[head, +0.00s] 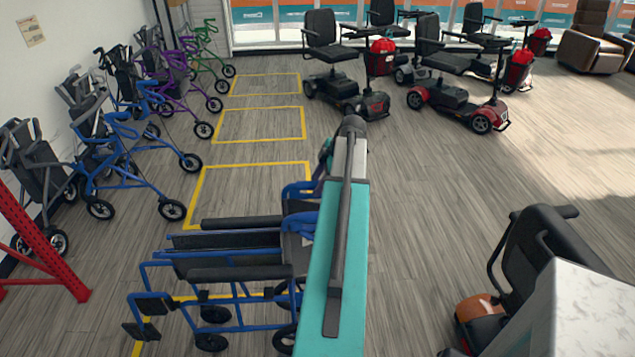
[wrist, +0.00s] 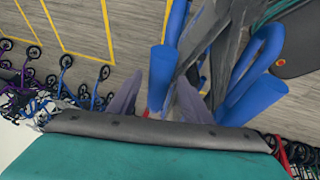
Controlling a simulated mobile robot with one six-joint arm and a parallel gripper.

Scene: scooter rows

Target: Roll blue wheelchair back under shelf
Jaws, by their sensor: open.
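The blue wheelchair (head: 222,273) stands at the lower middle of the head view, with black armrests, a blue frame and footrests toward the left. Its right end, with blue tubing, is partly hidden by my teal arm. In the wrist view, my gripper (wrist: 160,103) has two grey-purple fingers set apart. A blue wheelchair tube (wrist: 161,78) shows between the fingers; I cannot tell whether they touch it. Another blue tube (wrist: 257,98) is to the right. A red upright (head: 32,245), apparently part of the shelf, stands at the left of the head view; the shelf itself is out of view.
Blue, purple and green rollators (head: 113,165) line the left wall. Yellow floor outlines (head: 262,124) run beyond the wheelchair, with empty bays. Several mobility scooters (head: 455,85) stand at the back. A black seat (head: 540,255) and white-topped block (head: 597,310) are at lower right. Middle-right floor is clear.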

